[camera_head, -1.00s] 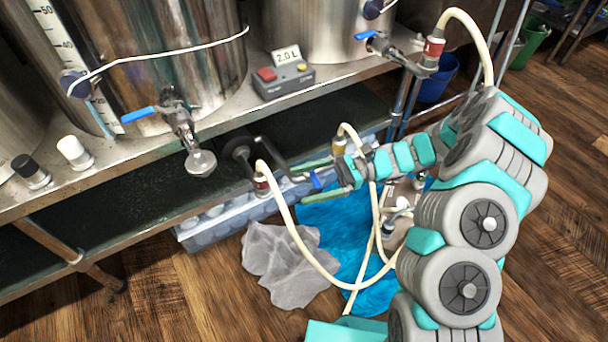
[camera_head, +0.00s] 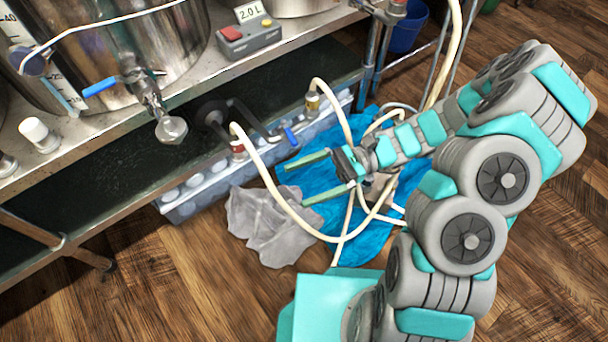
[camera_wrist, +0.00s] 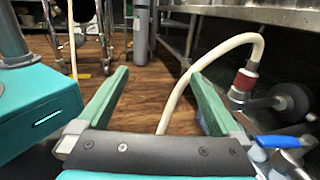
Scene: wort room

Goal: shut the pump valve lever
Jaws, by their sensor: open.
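The pump valve lever is a short blue handle (camera_head: 290,137) at the end of the black pump pipe (camera_head: 250,122), low at the front of the bench's lower shelf. It also shows at the lower right of the wrist view (camera_wrist: 278,141), beyond the right finger. My gripper (camera_head: 293,182) is open and empty, with its green fingers apart in front of and below the lever in the head view. The wrist view shows clear floor and a pale hose between the fingers (camera_wrist: 158,85). Neither finger appears to touch the lever.
A cream hose (camera_head: 290,212) loops from the red fitting (camera_head: 238,150) close to my fingers. A grey cloth (camera_head: 265,228) and blue sheet (camera_head: 365,238) lie on the floor. Another blue lever (camera_head: 100,87) is on the tank above. Wooden floor at lower left is free.

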